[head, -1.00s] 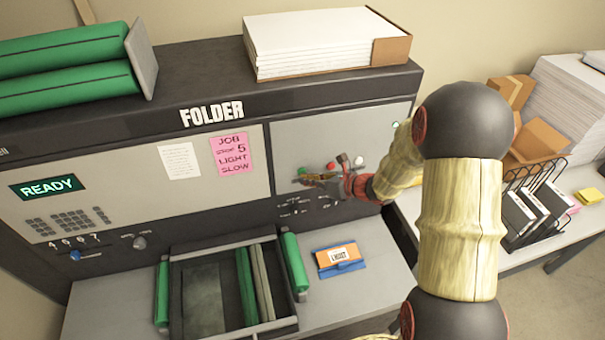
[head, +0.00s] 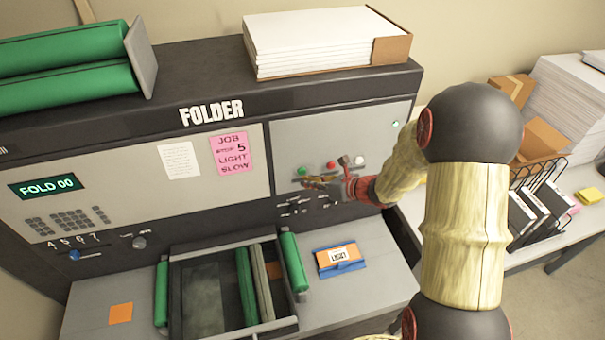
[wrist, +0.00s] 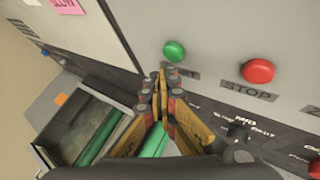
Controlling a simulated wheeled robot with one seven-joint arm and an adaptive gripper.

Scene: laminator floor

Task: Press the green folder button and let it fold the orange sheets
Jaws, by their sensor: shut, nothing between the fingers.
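An orange sheet (head: 121,313) lies on the grey shelf left of the tray. An orange and blue packet labelled "LIGHT" (head: 340,262) lies right of the tray.
A red STOP button (wrist: 258,71) is right of the green one. Dials and switches sit below the buttons. A framed tray (head: 205,300) with green rollers fills the shelf's middle. A side table with a wire rack (head: 537,175) is at right.

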